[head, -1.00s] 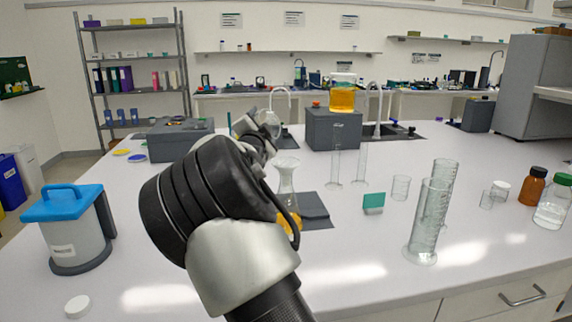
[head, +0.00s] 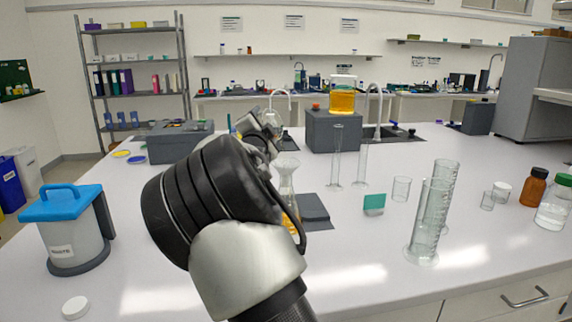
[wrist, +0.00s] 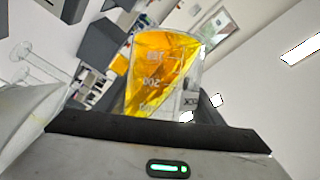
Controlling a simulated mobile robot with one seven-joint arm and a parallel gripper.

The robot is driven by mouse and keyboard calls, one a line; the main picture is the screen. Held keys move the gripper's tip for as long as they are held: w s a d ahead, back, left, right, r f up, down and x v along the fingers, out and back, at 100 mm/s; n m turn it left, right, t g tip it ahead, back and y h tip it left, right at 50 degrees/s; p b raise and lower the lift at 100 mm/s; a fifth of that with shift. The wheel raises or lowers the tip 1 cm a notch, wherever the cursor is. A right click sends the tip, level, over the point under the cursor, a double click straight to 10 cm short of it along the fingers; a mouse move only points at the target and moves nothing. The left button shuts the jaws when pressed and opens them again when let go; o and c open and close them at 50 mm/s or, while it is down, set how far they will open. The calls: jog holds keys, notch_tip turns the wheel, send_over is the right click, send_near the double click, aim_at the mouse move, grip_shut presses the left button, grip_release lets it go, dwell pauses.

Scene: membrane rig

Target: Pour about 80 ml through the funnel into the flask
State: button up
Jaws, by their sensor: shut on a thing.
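My gripper (head: 262,128) is shut on a glass beaker (wrist: 160,75) of yellow-orange liquid. In the wrist view the beaker is steeply tilted, and its liquid slants across the graduated wall. In the head view my arm mostly hides the beaker. The flask (head: 291,208), with the clear funnel (head: 286,166) in its mouth, stands just right of my arm, below and beside the gripper. Orange liquid shows low in the flask, partly covered by my arm. A pale, blurred conical surface, likely the funnel, fills the wrist view's left edge. Whether a stream is falling cannot be seen.
A grey block (head: 325,133) behind bears a vessel of orange liquid (head: 342,100). Large cylinders (head: 428,225) stand nearer. A blue-lidded waste bin (head: 75,238) is at left.

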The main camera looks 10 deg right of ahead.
jog(key=shift+s+d+m+b, duration=0.2)
jog(key=shift+s+m+b, duration=0.1)
jog(key=shift+b, duration=0.15)
jog(key=shift+d+f+m+t+h+b, duration=0.15)
jog(key=shift+m+t+h+b, duration=0.35)
jog(key=shift+b, duration=0.65)
dwell(2.2)
jog(key=r+y+p, duration=0.1)
jog(key=p, duration=0.2)
jog(key=shift+r+n+g, duration=0.3)
jog(key=shift+r, duration=0.05)
jog(key=p, duration=0.1)
jog(key=n+p, duration=0.1)
jog(key=p, duration=0.1)
jog(key=shift+w+a+r+g, duration=0.15)
jog(key=shift+a+r+g, duration=0.1)
jog(key=shift+g, duration=0.05)
jog(key=f+n+p, duration=0.1)
jog(key=f, duration=0.1)
jog(key=f+n+g+p, duration=0.1)
jog(key=shift+w+a+f+n+p, duration=0.1)
jog(key=shift+a+f+n+p, duration=0.1)
jog(key=shift+f+n+p, duration=0.2)
jog(key=shift+p, duration=0.4)
jog(key=shift+g+p, duration=0.3)
jog(key=shift+p, duration=0.05)
